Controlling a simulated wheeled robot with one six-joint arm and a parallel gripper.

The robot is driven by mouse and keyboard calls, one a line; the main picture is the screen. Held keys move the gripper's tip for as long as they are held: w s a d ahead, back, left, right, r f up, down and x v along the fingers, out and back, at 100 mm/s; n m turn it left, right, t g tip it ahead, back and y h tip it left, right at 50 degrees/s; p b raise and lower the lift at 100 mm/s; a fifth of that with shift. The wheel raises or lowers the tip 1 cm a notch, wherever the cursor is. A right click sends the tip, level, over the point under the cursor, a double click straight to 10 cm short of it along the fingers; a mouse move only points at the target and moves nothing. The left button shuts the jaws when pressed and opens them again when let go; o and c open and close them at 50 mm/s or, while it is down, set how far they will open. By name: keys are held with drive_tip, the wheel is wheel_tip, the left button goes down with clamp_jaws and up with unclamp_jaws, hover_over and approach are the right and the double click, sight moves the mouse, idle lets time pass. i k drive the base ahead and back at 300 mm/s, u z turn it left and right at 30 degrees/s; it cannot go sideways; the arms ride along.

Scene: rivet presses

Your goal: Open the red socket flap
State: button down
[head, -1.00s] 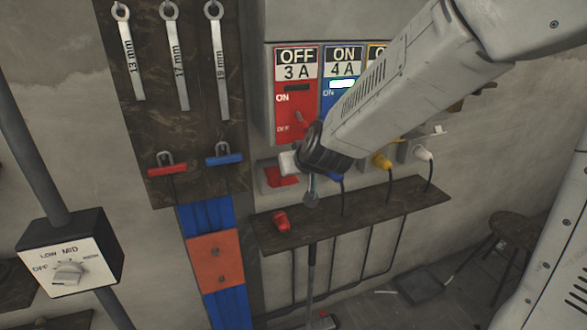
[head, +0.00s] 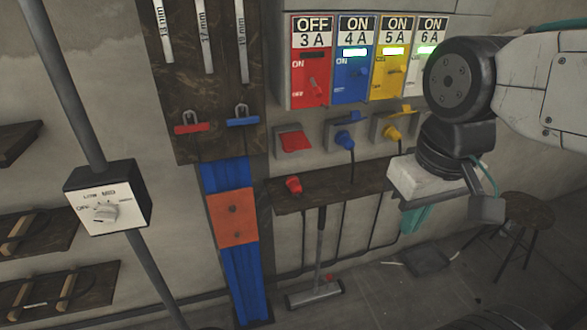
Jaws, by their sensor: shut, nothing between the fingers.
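The red socket flap (head: 296,142) is in a grey wall socket below the red 3 A switch panel (head: 310,85), left of centre in the head view. It looks down over its socket, with no plug in it. A red plug (head: 293,184) lies on the dark shelf (head: 330,194) just below it.
Blue (head: 345,138) and yellow (head: 392,132) plugs sit in sockets to the right, their cables hanging down. The 3 A panel reads OFF; the other panels read ON. A tool board (head: 180,100) hangs left. A stool (head: 515,212) stands at right.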

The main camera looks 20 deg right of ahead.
sight(295, 137)
drive_tip(key=u, duration=0.5)
drive_tip(key=k, duration=1.15)
drive_tip(key=u, duration=0.95)
drive_tip(key=i, duration=1.35)
drive_tip(key=z, duration=0.7)
drive_tip(key=i, duration=0.3)
drive_tip(key=z, duration=0.2)
